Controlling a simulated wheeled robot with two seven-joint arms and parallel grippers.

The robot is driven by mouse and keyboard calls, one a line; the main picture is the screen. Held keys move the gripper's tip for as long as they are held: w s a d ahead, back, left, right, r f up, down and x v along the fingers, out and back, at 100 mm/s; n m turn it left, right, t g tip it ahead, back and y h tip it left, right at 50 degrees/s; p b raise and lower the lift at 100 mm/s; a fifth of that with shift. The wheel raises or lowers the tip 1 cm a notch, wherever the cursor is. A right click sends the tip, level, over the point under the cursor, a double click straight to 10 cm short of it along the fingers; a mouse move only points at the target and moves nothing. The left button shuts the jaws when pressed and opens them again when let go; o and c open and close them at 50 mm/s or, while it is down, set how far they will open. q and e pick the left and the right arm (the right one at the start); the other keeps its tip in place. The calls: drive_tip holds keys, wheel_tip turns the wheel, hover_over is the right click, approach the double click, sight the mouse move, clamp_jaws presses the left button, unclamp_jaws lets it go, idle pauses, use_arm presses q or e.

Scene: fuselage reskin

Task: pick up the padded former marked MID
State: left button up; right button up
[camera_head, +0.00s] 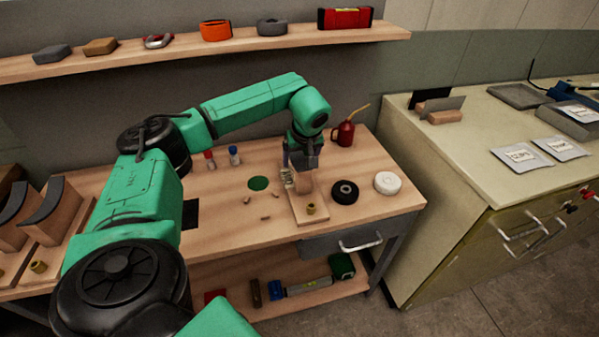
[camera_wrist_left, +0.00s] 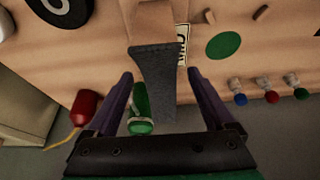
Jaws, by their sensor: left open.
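A former with a dark grey pad (camera_wrist_left: 156,75) on a wooden body (camera_wrist_left: 152,22) stands between the fingers of my left gripper (camera_wrist_left: 161,76) in the left wrist view. In the head view its wooden body (camera_head: 305,183) shows on a small base board (camera_head: 307,207), under my left gripper (camera_head: 301,163). My left gripper is open, one finger on each side of the pad, with gaps visible. A label plate (camera_wrist_left: 183,44) stands beside the former; its lettering is turned and not clearly readable. My right gripper is not in view.
A black tape roll (camera_head: 344,192), a white roll (camera_head: 387,183) and a red oil can (camera_head: 343,133) are right of the former. A green disc (camera_head: 258,183) and small pegs lie left. Other padded formers (camera_head: 52,212) stand far left. A shelf (camera_head: 180,52) runs behind.

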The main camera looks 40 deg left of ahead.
use_arm(q)
drive_tip(key=x, duration=0.3)
drive_tip(key=shift+d+r, duration=0.1)
drive_tip(key=shift+r, duration=0.05)
clamp_jaws()
drive_tip(key=shift+r, duration=0.1)
